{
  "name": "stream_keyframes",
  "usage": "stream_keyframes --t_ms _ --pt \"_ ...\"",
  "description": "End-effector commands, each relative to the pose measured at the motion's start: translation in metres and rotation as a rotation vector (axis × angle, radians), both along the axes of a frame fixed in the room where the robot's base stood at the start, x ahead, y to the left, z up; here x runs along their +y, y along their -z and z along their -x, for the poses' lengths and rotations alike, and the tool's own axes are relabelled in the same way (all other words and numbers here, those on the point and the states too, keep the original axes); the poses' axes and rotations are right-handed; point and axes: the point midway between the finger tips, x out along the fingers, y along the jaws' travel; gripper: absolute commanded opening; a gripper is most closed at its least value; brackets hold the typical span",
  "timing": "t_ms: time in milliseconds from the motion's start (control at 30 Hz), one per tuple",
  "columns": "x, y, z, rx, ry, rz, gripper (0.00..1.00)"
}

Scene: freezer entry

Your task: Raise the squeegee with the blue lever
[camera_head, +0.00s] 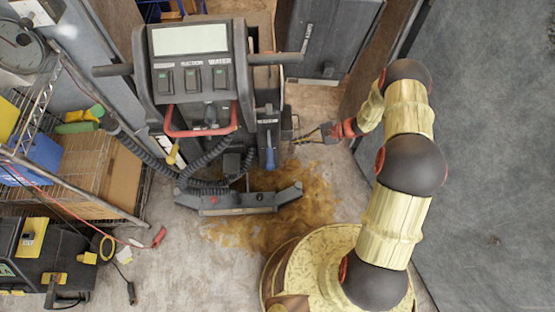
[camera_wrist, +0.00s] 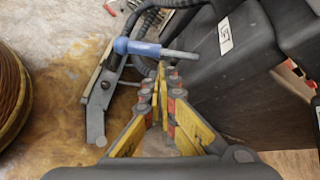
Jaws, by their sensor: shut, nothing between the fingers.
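The squeegee (camera_head: 238,201) is a dark curved bar low at the machine's rear, close to the floor. In the wrist view its end (camera_wrist: 101,92) shows at left. The blue lever (camera_head: 270,158) hangs down at the right of the machine's back, above the squeegee's right half. In the wrist view the lever's blue grip (camera_wrist: 135,47) points left, with a grey rod running right from it. My gripper (camera_head: 300,138) is just right of the lever, apart from it. In the wrist view my gripper (camera_wrist: 170,74) is shut and empty, its fingertips just below the rod; contact cannot be told.
The floor scrubber (camera_head: 190,70) has a display, a red bar (camera_head: 201,132) and black hoses. A brown wet patch (camera_head: 290,205) covers the floor around the squeegee. A wire shelf (camera_head: 90,170) and a black case (camera_head: 45,260) stand left. Grey floor at right is clear.

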Motion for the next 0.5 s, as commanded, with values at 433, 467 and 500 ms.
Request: stream_keyframes --t_ms 433,467,500 --pt "0.0 0.107 0.025 0.084 0.175 -0.096 0.0" --pt "0.0 0.107 0.025 0.085 0.176 -0.096 0.0" --pt "0.0 0.107 0.025 0.085 0.176 -0.096 0.0"
